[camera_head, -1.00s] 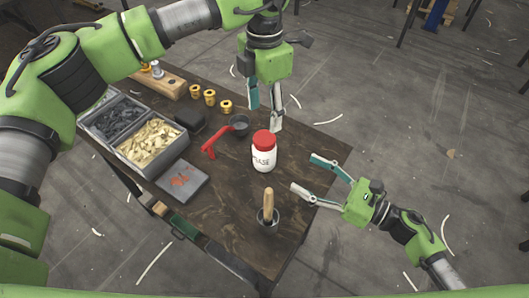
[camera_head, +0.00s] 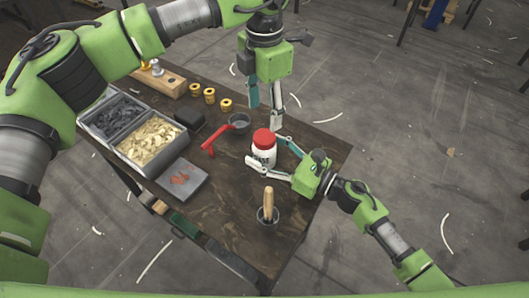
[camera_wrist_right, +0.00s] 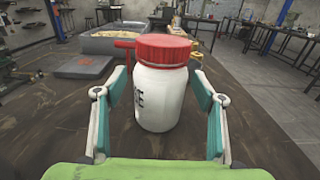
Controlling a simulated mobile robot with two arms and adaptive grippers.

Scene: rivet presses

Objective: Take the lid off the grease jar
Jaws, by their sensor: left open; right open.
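The grease jar (camera_head: 263,156) is white with dark lettering and stands upright on the table. Its red lid (camera_head: 263,137) is on top. In the right wrist view the jar (camera_wrist_right: 160,98) stands between the fingers, with its red lid (camera_wrist_right: 163,49) above them. My right gripper (camera_head: 266,157) is open, its fingers on either side of the jar body; gaps show beside the jar in the wrist view. My left gripper (camera_head: 264,117) is open, pointing down above and behind the lid, apart from it.
A red-handled tool (camera_head: 214,141) and a dark cup (camera_head: 239,123) lie left of the jar. A pot with a wooden-handled brush (camera_head: 268,213) stands in front. Bins of dark and brass rivets (camera_head: 121,142), a grey pad (camera_head: 181,181) and several brass pieces (camera_head: 209,95) are farther left.

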